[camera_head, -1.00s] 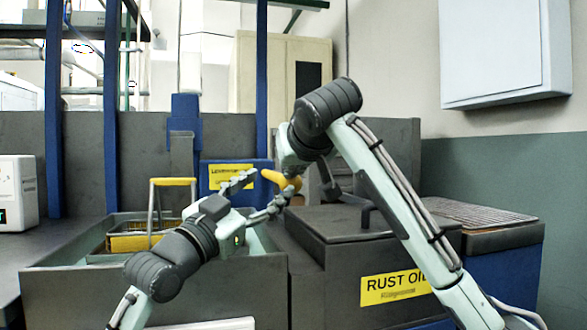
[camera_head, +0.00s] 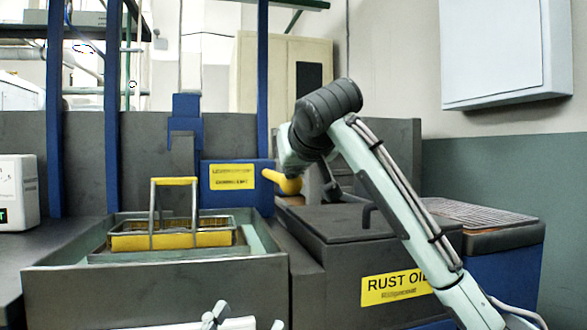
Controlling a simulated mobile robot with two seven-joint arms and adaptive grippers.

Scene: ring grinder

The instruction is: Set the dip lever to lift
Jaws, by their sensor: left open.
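The dip lever's yellow handle (camera_head: 289,183) sticks out at the right side of a blue box (camera_head: 265,201) behind the tank. The box has a yellow label (camera_head: 232,177) too small to read surely. The handle tilts slightly down to the right; its setting cannot be told.
A grey tank (camera_head: 150,292) at left contains a yellow-banded basket (camera_head: 128,242) with an upright handle. A lidded grey box (camera_head: 335,255) labelled RUST OIL stands right of it. My right arm crosses in front of that box. A blue post (camera_head: 262,80) rises behind.

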